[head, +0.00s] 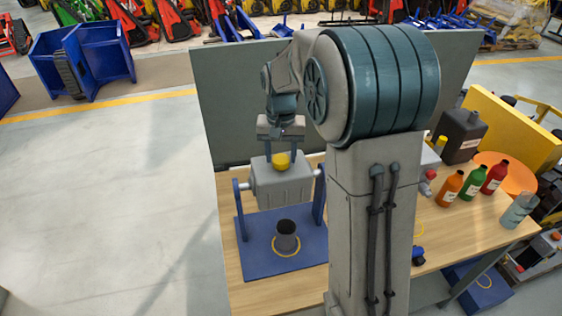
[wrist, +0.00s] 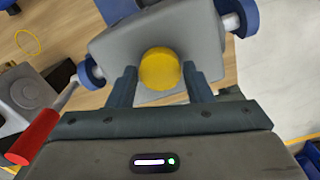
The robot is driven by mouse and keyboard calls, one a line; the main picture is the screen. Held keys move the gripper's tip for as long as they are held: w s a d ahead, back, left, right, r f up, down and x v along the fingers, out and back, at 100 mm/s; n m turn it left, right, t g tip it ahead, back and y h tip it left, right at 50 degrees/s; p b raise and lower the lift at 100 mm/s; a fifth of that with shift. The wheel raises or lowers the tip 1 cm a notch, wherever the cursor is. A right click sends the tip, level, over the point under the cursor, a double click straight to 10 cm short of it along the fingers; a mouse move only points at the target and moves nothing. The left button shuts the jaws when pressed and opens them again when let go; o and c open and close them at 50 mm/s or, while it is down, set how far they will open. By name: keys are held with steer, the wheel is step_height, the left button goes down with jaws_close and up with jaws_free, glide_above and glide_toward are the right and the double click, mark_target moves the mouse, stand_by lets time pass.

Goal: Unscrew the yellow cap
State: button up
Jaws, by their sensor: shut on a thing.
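The yellow cap (head: 281,161) sits on top of a grey tank (head: 283,187), which hangs between two blue uprights on a blue base plate (head: 262,250). In the wrist view the round yellow cap (wrist: 160,69) is between the two dark fingers of my gripper (wrist: 160,80). My gripper (head: 281,148) is shut on the cap from above. The tank looks slightly tilted in the wrist view. Whether the cap's lower edge is still in contact with the tank cannot be told.
A dark cup (head: 286,238) stands in a yellow ring on the base plate. Orange, green and red bottles (head: 472,187) and a dark canister (head: 459,136) stand at the right of the table. A red-handled crank (wrist: 35,137) is left of the tank. A grey panel (head: 225,110) stands behind.

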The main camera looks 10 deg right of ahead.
steer(key=n, duration=0.4)
steer(key=shift+n, duration=0.4)
steer(key=n, duration=0.2)
steer(key=shift+n, duration=0.4)
steer(key=n, duration=0.6)
steer(key=shift+f+n+p, duration=0.1)
steer(key=shift+n+p, duration=0.2)
steer(key=shift+n, duration=0.1)
steer(key=o, duration=0.8)
steer(key=shift+c, duration=0.2)
